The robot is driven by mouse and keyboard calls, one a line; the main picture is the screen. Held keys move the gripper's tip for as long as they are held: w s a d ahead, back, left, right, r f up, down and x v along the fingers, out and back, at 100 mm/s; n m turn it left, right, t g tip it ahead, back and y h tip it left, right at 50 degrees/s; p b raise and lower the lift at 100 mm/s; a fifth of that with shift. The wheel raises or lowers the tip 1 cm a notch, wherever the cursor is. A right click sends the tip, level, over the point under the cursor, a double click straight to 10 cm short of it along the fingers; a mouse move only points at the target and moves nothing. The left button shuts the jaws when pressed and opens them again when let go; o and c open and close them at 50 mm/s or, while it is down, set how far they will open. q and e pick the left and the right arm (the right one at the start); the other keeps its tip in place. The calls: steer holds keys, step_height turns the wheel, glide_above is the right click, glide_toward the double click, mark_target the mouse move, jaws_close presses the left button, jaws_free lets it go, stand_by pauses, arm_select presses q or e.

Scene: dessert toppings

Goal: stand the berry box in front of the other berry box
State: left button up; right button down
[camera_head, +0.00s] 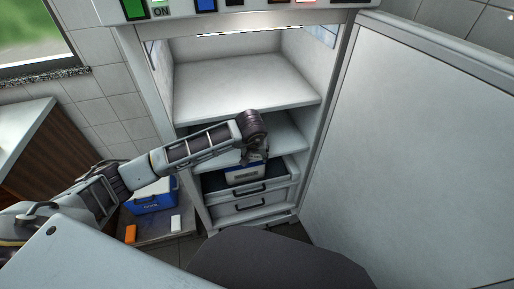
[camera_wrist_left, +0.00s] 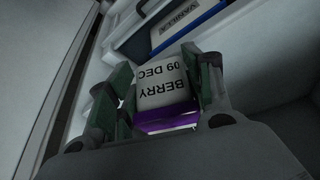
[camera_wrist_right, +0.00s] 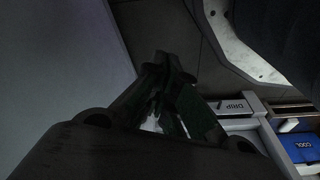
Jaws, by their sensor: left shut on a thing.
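My left gripper (camera_head: 256,158) is in front of the open cabinet, over the pulled-out upper drawer (camera_head: 277,186). In the left wrist view its fingers (camera_wrist_left: 165,90) are shut on a berry box (camera_wrist_left: 163,88). The box has a white label reading BERRY 09 DEC, upside down in that view, and a purple part below it. In the head view the gripper mostly hides the held box. I cannot make out a second berry box. My right gripper (camera_wrist_right: 172,68) shows in the right wrist view, with its fingertips together and nothing seen between them.
A blue-edged box labelled VANILLA (camera_wrist_left: 187,27) lies beyond the held box; a pale box (camera_head: 244,173) shows in the drawer. A shelf (camera_head: 245,85) above is bare. The cabinet door (camera_head: 410,140) stands open at right. A blue cool box (camera_head: 152,200) stands at left.

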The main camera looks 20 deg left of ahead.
arm_select(q)
steer(key=shift+w+a, duration=0.1)
steer(key=shift+w, duration=0.35)
arm_select(e)
steer(key=shift+r, duration=0.1)
arm_select(q)
steer(key=shift+w+a, duration=0.1)
steer(key=shift+w, duration=0.65)
steer(key=shift+w+a, duration=0.25)
steer(key=shift+w, duration=0.9)
steer(key=shift+f, duration=0.3)
steer(key=shift+f+b, duration=0.3)
steer(key=shift+f, duration=0.1)
arm_select(e)
steer(key=shift+w+a+r, duration=0.1)
steer(key=shift+a+r, duration=0.05)
steer(key=shift+r, duration=0.35)
steer(key=shift+w+a+r, duration=0.1)
steer(key=shift+r, duration=0.4)
steer(key=shift+s+f, duration=0.2)
arm_select(q)
steer(key=shift+f, duration=0.15)
arm_select(e)
steer(key=shift+r, duration=0.1)
